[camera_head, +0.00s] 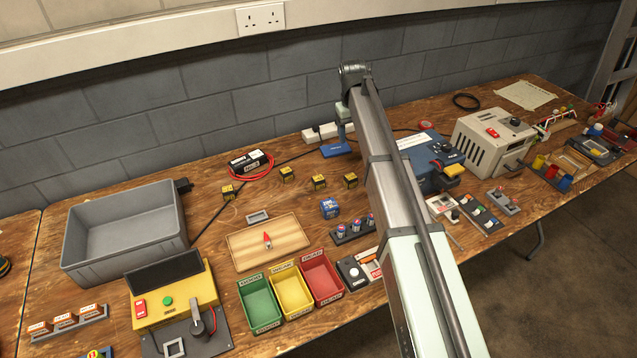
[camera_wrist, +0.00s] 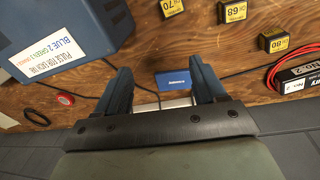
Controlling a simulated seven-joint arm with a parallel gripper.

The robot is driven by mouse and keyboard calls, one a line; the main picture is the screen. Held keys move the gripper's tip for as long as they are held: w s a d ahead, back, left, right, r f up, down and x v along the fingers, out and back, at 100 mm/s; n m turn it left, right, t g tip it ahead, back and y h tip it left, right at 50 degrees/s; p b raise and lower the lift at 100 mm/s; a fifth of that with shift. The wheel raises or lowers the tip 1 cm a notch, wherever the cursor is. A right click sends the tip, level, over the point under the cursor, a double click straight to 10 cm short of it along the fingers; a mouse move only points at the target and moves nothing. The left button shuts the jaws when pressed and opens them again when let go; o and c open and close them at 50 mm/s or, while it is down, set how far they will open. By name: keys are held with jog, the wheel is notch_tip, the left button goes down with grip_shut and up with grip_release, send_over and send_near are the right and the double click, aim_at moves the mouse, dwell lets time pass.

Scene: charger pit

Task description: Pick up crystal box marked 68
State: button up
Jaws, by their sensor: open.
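The crystal box marked 68 (camera_wrist: 235,11) is a small black box with a yellow label, at the top edge of the wrist view. In the head view it appears to be the middle-right small yellow-black box (camera_head: 319,182) on the bench. Box 70 (camera_wrist: 172,8) and box 80 (camera_wrist: 274,42) lie on either side of it. My gripper (camera_wrist: 160,68) is open and empty, its two blue fingers apart. In the head view my gripper (camera_head: 344,128) hangs near the back wall, behind the boxes. The label of box 68 is unreadable in the head view.
A flat blue item (camera_wrist: 173,79) lies below and between the fingers. A blue machine (camera_head: 428,160) stands right of the boxes. A black battery pack (camera_head: 247,162) with red cable lies left.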

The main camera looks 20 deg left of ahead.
jog(key=n+g, duration=0.1)
send_over(317, 177)
jog(key=w, duration=0.1)
jog(key=f, duration=0.2)
jog(key=shift+y, duration=0.3)
jog(key=f, duration=0.5)
jog(key=a+f, duration=0.1)
jog(key=f, duration=0.2)
jog(key=shift+s, duration=0.15)
jog(key=shift+s+d+f, duration=0.1)
jog(key=shift+d+f, duration=0.1)
jog(key=shift+f, duration=0.55)
jog(key=shift+s+d+f, duration=0.1)
jog(key=shift+d+f, duration=0.05)
jog(key=shift+f, duration=0.6)
jog(key=shift+s+d+f, duration=0.1)
jog(key=shift+d+f, duration=0.1)
jog(key=shift+f, duration=1)
jog(key=c, duration=1)
